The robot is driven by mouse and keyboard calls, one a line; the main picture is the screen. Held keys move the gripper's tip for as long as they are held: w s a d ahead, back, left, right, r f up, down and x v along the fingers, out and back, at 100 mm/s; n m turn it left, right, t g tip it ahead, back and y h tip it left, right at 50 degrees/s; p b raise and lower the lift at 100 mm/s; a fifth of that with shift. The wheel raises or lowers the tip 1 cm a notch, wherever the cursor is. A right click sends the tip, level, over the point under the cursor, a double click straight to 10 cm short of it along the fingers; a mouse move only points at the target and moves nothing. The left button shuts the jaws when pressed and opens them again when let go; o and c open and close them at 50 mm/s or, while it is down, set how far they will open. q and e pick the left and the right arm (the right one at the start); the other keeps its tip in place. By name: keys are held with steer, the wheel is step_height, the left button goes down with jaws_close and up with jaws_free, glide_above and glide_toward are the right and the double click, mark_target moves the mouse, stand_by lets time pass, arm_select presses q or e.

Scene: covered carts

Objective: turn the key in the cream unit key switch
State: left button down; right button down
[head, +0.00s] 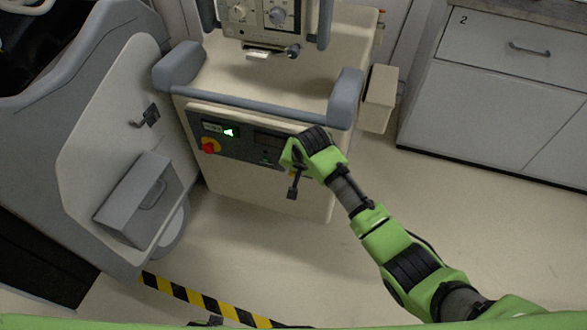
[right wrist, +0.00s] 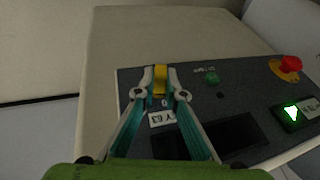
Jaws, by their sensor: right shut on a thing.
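The cream unit (head: 300,200) stands in the middle of the head view, with a dark control panel (head: 239,139) on its front. My right gripper (head: 286,156) is at the right part of this panel. In the right wrist view the fingertips of my right gripper (right wrist: 160,84) are shut on a yellow key (right wrist: 160,77) at the panel's edge. A "0" mark and a white label (right wrist: 162,118) show between the fingers. The key's lower part and the switch around it are mostly hidden by the fingertips. My left gripper is not in view.
On the panel are a red knob on yellow (head: 210,146), a lit green display (head: 228,132) and a small green button (right wrist: 211,78). A grey rail (head: 265,110) runs above the panel. A grey machine (head: 110,150) stands left; white drawers (head: 500,100) stand right.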

steer(key=shift+r+h+p, duration=0.1)
steer(key=shift+h+p, duration=0.35)
steer(key=shift+h, duration=0.05)
steer(key=shift+a, duration=0.15)
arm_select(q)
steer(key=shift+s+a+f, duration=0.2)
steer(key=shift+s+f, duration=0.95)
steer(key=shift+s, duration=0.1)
arm_select(e)
steer(key=shift+w+g+h, duration=0.1)
steer(key=shift+g+h, duration=0.2)
steer(key=shift+h, duration=0.4)
steer(key=c, duration=2)
jaws_free()
steer(key=v, duration=1.2)
